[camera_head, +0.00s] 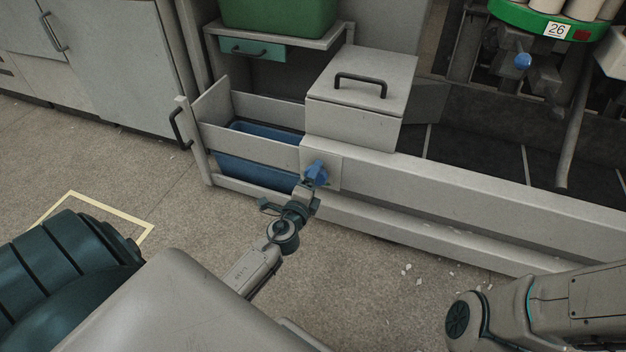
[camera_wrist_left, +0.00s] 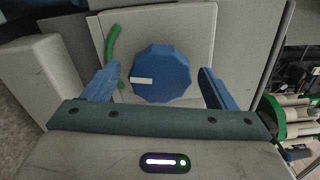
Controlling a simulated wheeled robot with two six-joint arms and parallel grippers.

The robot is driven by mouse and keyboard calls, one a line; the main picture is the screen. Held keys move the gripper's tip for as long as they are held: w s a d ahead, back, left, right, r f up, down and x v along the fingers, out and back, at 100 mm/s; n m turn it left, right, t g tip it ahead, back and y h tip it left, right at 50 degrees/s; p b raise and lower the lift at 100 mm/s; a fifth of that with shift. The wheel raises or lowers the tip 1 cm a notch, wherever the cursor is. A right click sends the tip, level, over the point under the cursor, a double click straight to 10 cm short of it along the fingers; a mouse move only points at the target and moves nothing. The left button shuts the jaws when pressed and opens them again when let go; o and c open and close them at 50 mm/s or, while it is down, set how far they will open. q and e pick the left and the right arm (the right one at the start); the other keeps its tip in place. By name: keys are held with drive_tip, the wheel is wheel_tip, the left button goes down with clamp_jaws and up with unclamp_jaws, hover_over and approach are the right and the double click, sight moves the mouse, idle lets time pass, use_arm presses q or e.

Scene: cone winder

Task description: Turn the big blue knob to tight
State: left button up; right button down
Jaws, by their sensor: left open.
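The big blue knob (camera_wrist_left: 162,76) is many-sided and sits on a pale square plate (camera_wrist_left: 205,35). A white pointer mark (camera_wrist_left: 142,81) on its face points left in the left wrist view. A green arc (camera_wrist_left: 111,42) is marked on the plate, to the upper left of the knob, and the pointer lies below most of it. My left gripper (camera_wrist_left: 159,71) is open, with one blue finger on each side of the knob and a visible gap on both sides. In the head view my left gripper (camera_head: 307,187) is at the plate and hides part of the knob.
A blue bin (camera_head: 260,172) sits in an open compartment left of the knob. A lidded grey box (camera_head: 355,115) stands above it. A long grey rail (camera_head: 450,190) runs right. A green ring marked 26 (camera_head: 520,18) is at the upper right. The floor in front is mostly clear.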

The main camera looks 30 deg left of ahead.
use_arm(q)
drive_tip(key=v, duration=1)
drive_tip(key=shift+s+b, duration=0.3)
drive_tip(key=shift+d, duration=0.2)
